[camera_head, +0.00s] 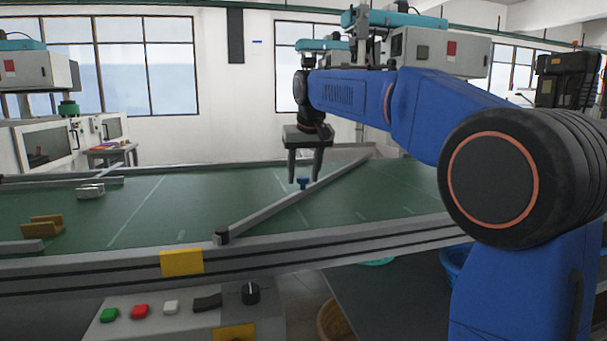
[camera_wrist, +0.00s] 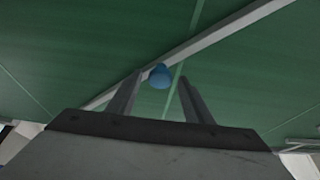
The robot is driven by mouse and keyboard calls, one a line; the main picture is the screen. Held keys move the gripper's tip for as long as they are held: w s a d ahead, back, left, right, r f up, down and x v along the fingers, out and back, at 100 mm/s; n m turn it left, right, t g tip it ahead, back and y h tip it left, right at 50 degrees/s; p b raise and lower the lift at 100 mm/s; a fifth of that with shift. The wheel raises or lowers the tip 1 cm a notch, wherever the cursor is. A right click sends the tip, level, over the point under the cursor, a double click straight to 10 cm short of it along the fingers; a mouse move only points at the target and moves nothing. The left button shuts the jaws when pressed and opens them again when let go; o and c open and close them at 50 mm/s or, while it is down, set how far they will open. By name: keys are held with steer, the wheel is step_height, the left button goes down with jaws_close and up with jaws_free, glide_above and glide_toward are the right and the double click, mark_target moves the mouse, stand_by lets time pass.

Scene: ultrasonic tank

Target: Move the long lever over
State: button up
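The long lever (camera_head: 262,213) is a grey bar lying diagonally across the green conveyor belt, from a dark pivot at the near rail to the far rail. A blue knob (camera_head: 303,183) stands on it near its middle. In the wrist view the lever (camera_wrist: 222,34) runs diagonally and the blue knob (camera_wrist: 160,77) shows between the fingers. My gripper (camera_head: 304,180) points down over the lever with its two fingers apart, one on each side of the knob. It is open. I cannot tell whether a finger touches the knob.
The green belt (camera_head: 150,205) is mostly clear. A yellow-brown block (camera_head: 42,226) and a silver part (camera_head: 90,191) lie on its left. A control panel with a green button (camera_head: 109,315), a red button (camera_head: 139,312) and a black dial (camera_head: 250,293) is in front. A blue basket (camera_head: 456,262) stands at right.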

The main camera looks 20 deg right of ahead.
jaws_close()
steer(key=shift+s+d, duration=0.35)
steer(key=shift+s, duration=0.05)
steer(key=s+d+m, duration=0.1)
steer(key=s+d, duration=0.1)
steer(key=s, duration=0.1)
steer(key=s+d+m+h, duration=0.1)
steer(key=s+d+m, duration=0.1)
steer(key=s, duration=0.1)
steer(key=s+d+m, duration=0.1)
steer(key=s+d, duration=0.1)
steer(key=s, duration=0.1)
steer(key=shift+s+h, duration=0.2)
steer(key=shift+h, duration=0.2)
steer(key=s+m, duration=0.1)
steer(key=s, duration=0.2)
steer(key=s+d+m+h, duration=0.1)
steer(key=s+m, duration=0.1)
steer(key=s, duration=0.2)
steer(key=s+d+m+g, duration=0.1)
steer(key=s, duration=0.3)
steer(key=shift+s+m, duration=0.1)
steer(key=shift+m, duration=0.2)
steer(key=shift+s+d+m, duration=0.1)
steer(key=shift+s+m, duration=0.2)
steer(key=shift+s, duration=0.35)
steer(key=shift+s+f, duration=0.1)
steer(key=shift+o, duration=0.6)
jaws_free()
steer(key=shift+s, duration=0.1)
